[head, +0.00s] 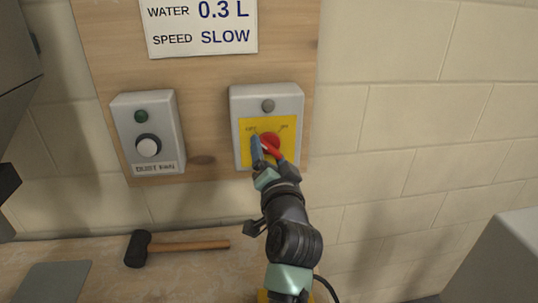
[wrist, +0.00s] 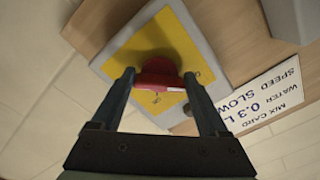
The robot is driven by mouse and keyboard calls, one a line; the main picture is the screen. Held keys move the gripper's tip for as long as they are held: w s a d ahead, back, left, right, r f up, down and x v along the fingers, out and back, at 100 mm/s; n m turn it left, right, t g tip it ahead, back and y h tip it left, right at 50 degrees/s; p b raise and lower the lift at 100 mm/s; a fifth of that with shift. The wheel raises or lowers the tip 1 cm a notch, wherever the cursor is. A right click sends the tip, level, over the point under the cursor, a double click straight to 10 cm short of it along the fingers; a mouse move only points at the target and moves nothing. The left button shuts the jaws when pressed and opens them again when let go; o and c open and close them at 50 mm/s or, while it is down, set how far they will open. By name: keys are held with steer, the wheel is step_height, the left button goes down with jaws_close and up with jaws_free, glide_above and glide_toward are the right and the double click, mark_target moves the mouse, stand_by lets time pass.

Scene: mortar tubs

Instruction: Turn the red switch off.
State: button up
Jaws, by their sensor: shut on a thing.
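The red switch (head: 271,140) is a rotary knob on a yellow plate (head: 246,155) on the front of a grey box (head: 299,98). Small marks stand above the knob at left and right, too small to read surely. A grey lamp above the plate looks unlit. My gripper (head: 264,152) reaches up to the knob from below. In the wrist view, the fingers of my gripper (wrist: 159,80) stand on either side of the red switch (wrist: 157,72) and are shut on it. The fingers partly hide the knob, and I cannot tell which mark it points to.
A mix card (head: 203,27) hangs above. A black mallet (head: 139,248) lies on the bench below. The wall at right is bare.

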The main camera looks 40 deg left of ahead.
steer(key=o, duration=1.2)
steer(key=shift+o, duration=0.2)
steer(key=b+v, duration=0.1)
steer(key=v, duration=1.2)
steer(key=shift+b, duration=0.3)
